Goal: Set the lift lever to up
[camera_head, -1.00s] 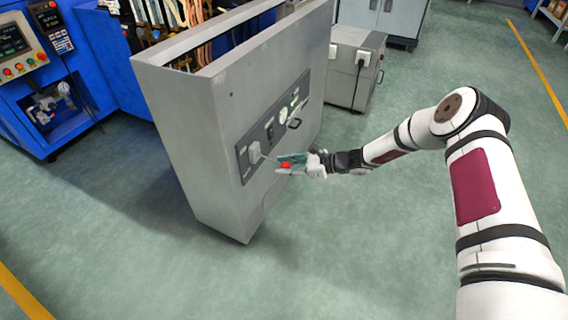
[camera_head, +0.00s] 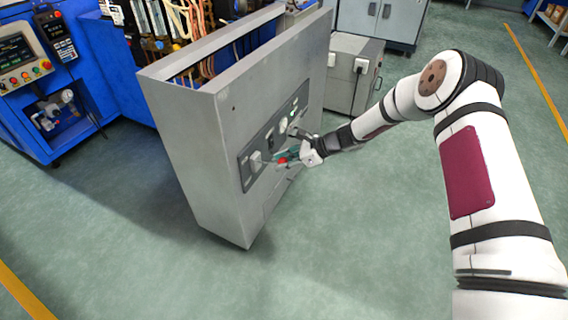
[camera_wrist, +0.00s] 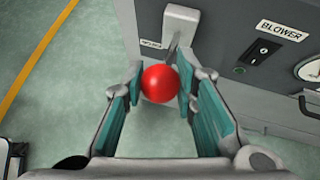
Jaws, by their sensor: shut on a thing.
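The lift lever has a red ball knob (camera_wrist: 160,84) and a grey metal arm that runs to a pale mount (camera_wrist: 181,24) on the cabinet's control panel. In the wrist view my gripper (camera_wrist: 160,88) has its teal-padded fingers on either side of the red knob, shut on it. In the head view my gripper (camera_head: 291,158) is at the panel's front, and the red knob (camera_head: 282,161) shows between its fingers. The lever's mount (camera_head: 256,161) is at the panel's left end. The small label beside the mount is too small to read for certain.
The grey cabinet (camera_head: 203,150) carries a dark panel with a BLOWER switch (camera_wrist: 260,51) and a round gauge (camera_wrist: 310,70). A grey box unit (camera_head: 350,75) stands behind. Blue machinery (camera_head: 90,80) is at the left. The green floor (camera_head: 345,235) in front is clear.

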